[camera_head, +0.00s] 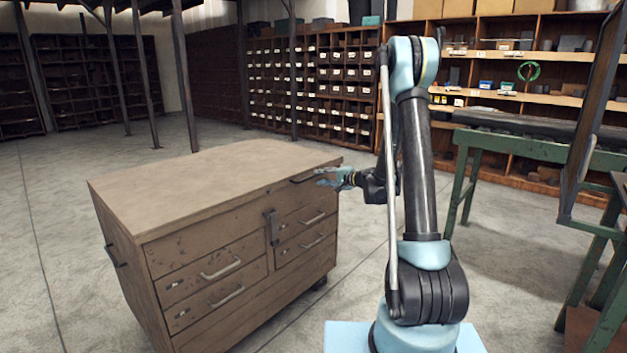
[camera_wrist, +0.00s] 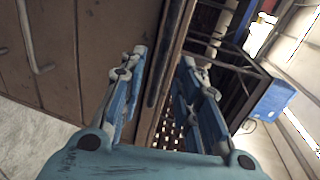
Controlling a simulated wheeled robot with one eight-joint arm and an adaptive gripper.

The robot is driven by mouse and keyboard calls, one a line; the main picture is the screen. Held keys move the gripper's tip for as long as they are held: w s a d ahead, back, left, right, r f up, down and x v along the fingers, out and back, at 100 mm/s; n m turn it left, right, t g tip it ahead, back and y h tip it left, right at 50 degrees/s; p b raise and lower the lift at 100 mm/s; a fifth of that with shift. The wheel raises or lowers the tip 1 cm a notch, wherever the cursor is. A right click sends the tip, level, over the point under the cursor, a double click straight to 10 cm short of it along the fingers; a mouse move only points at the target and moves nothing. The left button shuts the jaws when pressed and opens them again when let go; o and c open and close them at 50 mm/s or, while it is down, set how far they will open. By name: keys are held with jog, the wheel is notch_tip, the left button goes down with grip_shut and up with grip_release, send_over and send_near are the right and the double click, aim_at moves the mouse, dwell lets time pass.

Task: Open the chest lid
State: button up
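The chest (camera_head: 215,255) is a brown wooden cabinet with drawers. Its flat lid (camera_head: 200,180) lies level and closed on top. A dark handle (camera_head: 303,178) is on the front edge near the right corner. My gripper (camera_head: 322,178) is at that corner, close to the handle. In the wrist view my gripper (camera_wrist: 164,60) has its two blue fingers apart. A dark bar (camera_wrist: 160,75), apparently the handle, runs between them along the chest edge. I cannot tell whether either finger touches it. A latch (camera_head: 272,228) sits mid-front.
Drawer handles (camera_head: 222,268) stick out from the chest front. A green-legged workbench (camera_head: 545,147) stands to the right. Shelves (camera_head: 330,80) line the back wall. The floor left of the chest (camera_head: 45,250) and behind it is clear.

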aim_at(315, 176)
jog(key=shift+x, duration=2.8)
grip_shut()
jog(key=shift+a, duration=0.1)
